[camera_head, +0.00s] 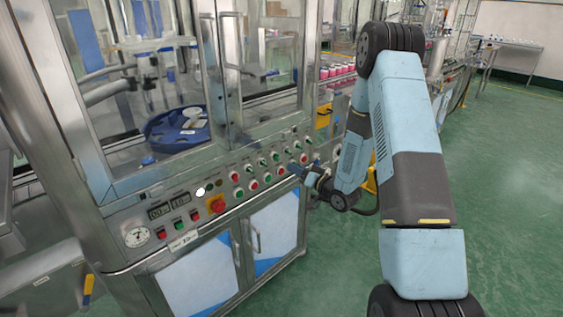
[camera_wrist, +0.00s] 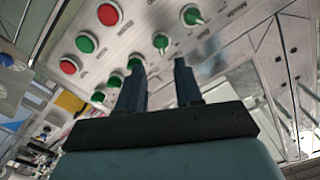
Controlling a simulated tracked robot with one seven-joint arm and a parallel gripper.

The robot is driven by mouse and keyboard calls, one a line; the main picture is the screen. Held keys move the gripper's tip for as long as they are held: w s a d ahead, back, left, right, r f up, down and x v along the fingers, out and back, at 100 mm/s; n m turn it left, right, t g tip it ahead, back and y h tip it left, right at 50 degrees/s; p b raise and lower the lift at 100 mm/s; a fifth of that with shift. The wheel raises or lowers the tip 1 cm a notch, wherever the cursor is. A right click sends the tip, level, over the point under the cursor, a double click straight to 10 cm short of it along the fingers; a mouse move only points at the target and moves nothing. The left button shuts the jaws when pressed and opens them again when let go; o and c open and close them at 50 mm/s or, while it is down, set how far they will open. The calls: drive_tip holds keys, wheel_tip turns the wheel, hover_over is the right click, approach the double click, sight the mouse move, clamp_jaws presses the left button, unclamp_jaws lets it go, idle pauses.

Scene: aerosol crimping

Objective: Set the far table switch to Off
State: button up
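A sloped metal control panel (camera_head: 225,190) on the machine's front carries an upper row of green rotary switches and lower rows of red and green buttons. In the wrist view, two green rotary switches (camera_wrist: 193,16) (camera_wrist: 161,41) show with their handles. The labels are too blurred to tell which one is the far table switch, or its setting. My gripper (camera_wrist: 160,68) has its two fingers apart with nothing between them. Its fingertips are close to the panel, beneath the switches in that picture; contact cannot be told. In the head view my gripper (camera_head: 298,170) is at the panel's right part.
Red buttons (camera_wrist: 108,14) and green buttons (camera_wrist: 84,43) lie close to my fingers. A red emergency knob (camera_head: 216,204) and a gauge (camera_head: 137,237) are farther left. Glass doors (camera_head: 265,60) stand above the panel, cabinet doors (camera_head: 275,232) below. The green floor at right is open.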

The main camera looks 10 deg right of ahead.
sight(277, 157)
drive_tip(key=x, duration=0.8)
drive_tip(key=shift+w+a, duration=0.1)
drive_tip(key=shift+w, duration=0.05)
clamp_jaws()
